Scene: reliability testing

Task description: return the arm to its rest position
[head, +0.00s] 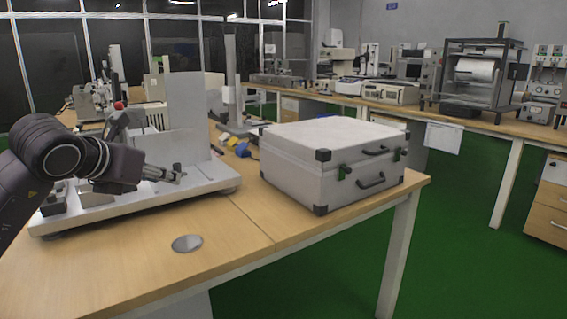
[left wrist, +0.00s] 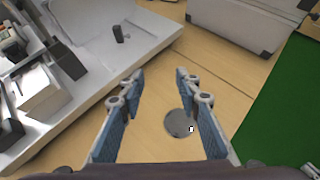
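My left gripper (head: 178,176) comes in from the left in the head view, above the white base plate (head: 213,184) of a test device on the wooden table. In the left wrist view my left gripper (left wrist: 160,88) has its two blue-padded fingers spread apart, with nothing between the tips but bare table. A round grey metal disc (head: 187,243) lies flat on the table near its front; the disc (left wrist: 180,123) also shows beyond the fingers in the left wrist view.
A closed silver case (head: 318,170) with black corners stands on the table to the right. Green floor (head: 455,230) lies past the table's right edge. A back bench (head: 480,125) carries several lab machines. The table front around the disc is clear.

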